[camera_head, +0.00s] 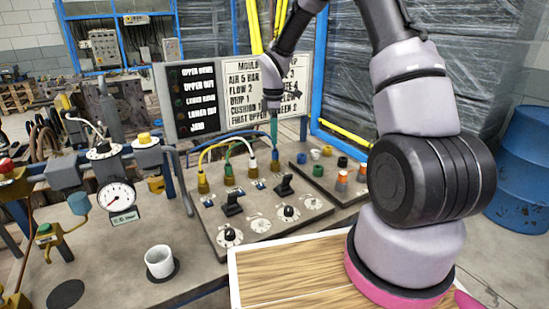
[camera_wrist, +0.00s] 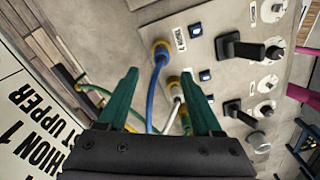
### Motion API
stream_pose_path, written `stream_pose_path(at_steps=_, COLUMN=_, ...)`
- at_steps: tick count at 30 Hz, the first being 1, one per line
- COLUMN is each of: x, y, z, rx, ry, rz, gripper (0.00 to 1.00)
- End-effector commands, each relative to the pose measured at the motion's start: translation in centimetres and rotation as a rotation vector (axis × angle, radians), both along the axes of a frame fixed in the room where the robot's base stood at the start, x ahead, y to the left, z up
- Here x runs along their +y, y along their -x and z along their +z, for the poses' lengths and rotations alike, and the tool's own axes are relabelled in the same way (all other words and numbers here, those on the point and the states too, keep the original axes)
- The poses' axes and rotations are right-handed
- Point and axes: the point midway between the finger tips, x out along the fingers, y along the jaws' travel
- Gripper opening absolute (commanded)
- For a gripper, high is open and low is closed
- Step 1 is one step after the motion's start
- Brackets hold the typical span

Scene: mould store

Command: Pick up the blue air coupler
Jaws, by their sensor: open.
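Several small couplers stand on a dark plate (camera_head: 318,188) at the right of the bench; a small blue one (camera_head: 302,158) seems to stand at its back left corner. It is too small to read in detail and I cannot make it out in the wrist view. My gripper (camera_head: 274,128) points down above the back of the valve panel (camera_head: 222,238), to the left of that coupler. In the wrist view its two green fingers (camera_wrist: 160,74) are apart, with a blue hose (camera_wrist: 155,90) and a white hose (camera_wrist: 174,110) showing beyond the gap.
Hoses arch up from yellow fittings on the panel, near black levers (camera_head: 284,186). A pressure gauge (camera_head: 117,197) and a white cup (camera_head: 159,262) stand left. A sign board (camera_head: 265,90) rises behind. A wooden board (camera_head: 300,268) lies in front.

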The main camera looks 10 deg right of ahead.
Motion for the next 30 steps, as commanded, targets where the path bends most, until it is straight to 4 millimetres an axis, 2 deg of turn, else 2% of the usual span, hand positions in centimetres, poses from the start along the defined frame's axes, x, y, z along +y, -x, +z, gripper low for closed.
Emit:
stream_pose_path(at_steps=3, x=0.0, y=0.1, z=-1.8, rx=0.003, ry=0.0, rz=-0.001, gripper=0.67)
stream_pose_path(at_steps=10, x=-0.1, y=0.2, z=-3.6, rx=0.002, ry=0.001, rz=-0.002, gripper=0.67)
stream_pose_path(at_steps=18, x=-0.4, y=0.3, z=-7.3, rx=0.001, ry=0.0, rz=-0.003, gripper=0.67)
stream_pose_path(at_steps=27, x=-0.4, y=0.3, z=-7.8, rx=-0.001, ry=0.0, rz=-0.003, gripper=0.67)
stream_pose_path(at_steps=29, x=-0.4, y=0.3, z=-7.8, rx=-0.001, ry=0.0, rz=-0.003, gripper=0.48)
stream_pose_path(at_steps=30, x=-0.4, y=0.3, z=-7.8, rx=0.0, ry=0.0, rz=-0.003, gripper=0.32)
